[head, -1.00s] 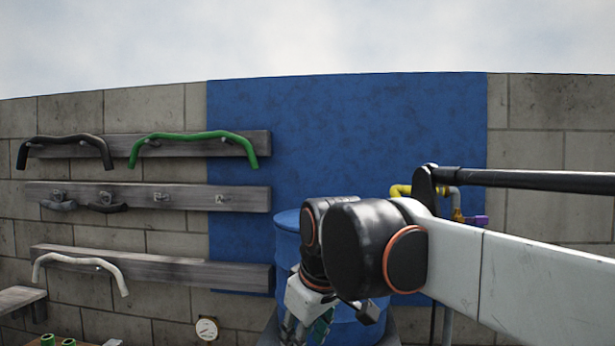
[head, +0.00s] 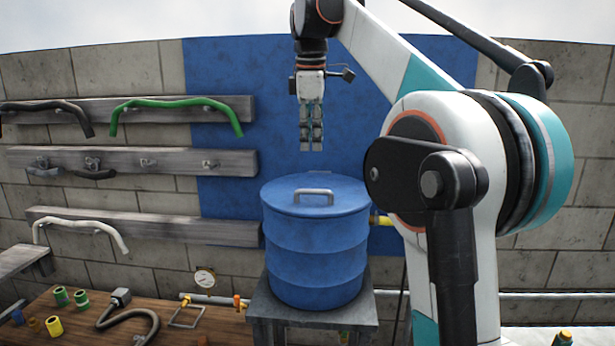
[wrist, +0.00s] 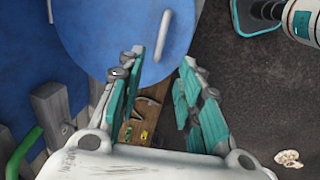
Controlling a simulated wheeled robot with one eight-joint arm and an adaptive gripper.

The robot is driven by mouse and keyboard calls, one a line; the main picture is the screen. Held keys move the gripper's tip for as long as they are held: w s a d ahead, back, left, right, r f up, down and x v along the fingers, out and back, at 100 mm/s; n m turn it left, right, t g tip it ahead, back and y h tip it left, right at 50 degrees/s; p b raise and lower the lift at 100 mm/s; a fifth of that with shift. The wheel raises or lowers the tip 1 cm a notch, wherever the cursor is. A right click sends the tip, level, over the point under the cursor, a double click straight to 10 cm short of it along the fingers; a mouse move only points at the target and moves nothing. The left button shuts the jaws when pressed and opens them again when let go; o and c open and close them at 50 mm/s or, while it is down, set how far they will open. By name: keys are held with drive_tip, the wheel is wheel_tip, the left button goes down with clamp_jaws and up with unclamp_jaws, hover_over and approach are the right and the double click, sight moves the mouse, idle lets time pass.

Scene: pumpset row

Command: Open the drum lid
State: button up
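The blue drum (head: 316,260) stands upright on a grey stand (head: 262,312) in front of the blue wall panel. Its round blue lid (head: 345,192) lies flat on top, closed, with a grey bar handle (head: 313,191) near the front. My gripper (head: 312,146) points down above the lid, with a clear gap to it. In the wrist view the two teal fingers (wrist: 160,62) are apart with nothing between them. The lid (wrist: 110,35) and its handle (wrist: 163,36) lie beyond the fingertips there.
Wall rails at the left hold a green hose (head: 178,105), a black hose (head: 50,108) and a white hose (head: 85,229). A yellow pipe fitting (head: 381,220) is just right of the drum.

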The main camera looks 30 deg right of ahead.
sight(312, 190)
drive_tip(key=f, duration=0.4)
drive_tip(key=w+d+f, duration=0.1)
drive_tip(key=f, duration=0.3)
drive_tip(key=w+f, duration=0.1)
drive_tip(key=f, duration=0.4)
drive_tip(key=shift+d, duration=0.2)
clamp_jaws()
